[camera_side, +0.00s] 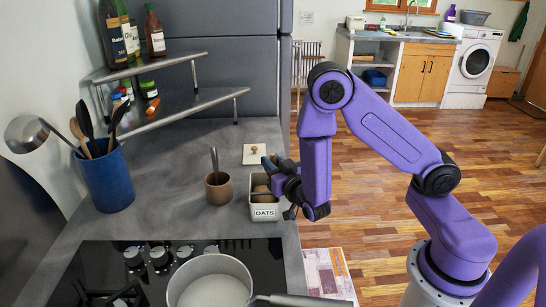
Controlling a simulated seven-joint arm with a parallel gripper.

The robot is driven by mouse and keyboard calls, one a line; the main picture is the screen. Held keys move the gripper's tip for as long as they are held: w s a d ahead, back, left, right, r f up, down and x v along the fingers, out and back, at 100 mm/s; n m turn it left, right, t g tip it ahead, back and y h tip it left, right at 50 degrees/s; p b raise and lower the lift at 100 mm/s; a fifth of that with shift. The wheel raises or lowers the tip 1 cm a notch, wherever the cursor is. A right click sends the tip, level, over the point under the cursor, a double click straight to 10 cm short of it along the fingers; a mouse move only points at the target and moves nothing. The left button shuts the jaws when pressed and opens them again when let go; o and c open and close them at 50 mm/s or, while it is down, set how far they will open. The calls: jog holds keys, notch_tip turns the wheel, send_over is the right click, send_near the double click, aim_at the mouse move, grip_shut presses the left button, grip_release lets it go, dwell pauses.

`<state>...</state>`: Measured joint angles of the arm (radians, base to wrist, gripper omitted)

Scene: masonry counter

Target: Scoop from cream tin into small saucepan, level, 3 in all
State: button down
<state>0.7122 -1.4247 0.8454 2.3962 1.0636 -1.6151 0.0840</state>
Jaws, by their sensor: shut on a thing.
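The cream tin (264,212), labelled OATS, stands on the grey counter near its right edge. Brownish contents show through its open top. My gripper (273,177) is at the tin's mouth, coming in from the right, with its fingers pointing left. It is shut on a scoop, which is mostly hidden by the fingers and the tin, so its fill cannot be told. The small saucepan (212,264) sits on the black hob at the front, cut off by the bottom edge. Its inside bottom looks pale, and its handle points right.
A brown cup (218,192) with a spoon stands just left of the tin. A white tile (262,154) with a small knob lies behind. A blue utensil crock (105,178) and a tiered bottle rack (165,110) stand left.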

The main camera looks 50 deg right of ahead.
dwell(0.4)
jog(key=shift+r, duration=1.2)
jog(key=shift+s+a, duration=1.75)
jog(key=shift+a, duration=0.05)
jog(key=shift+s+a, duration=0.2)
dwell(0.3)
dwell(0.8)
jog(key=shift+w+d, duration=2)
jog(key=shift+d, duration=0.05)
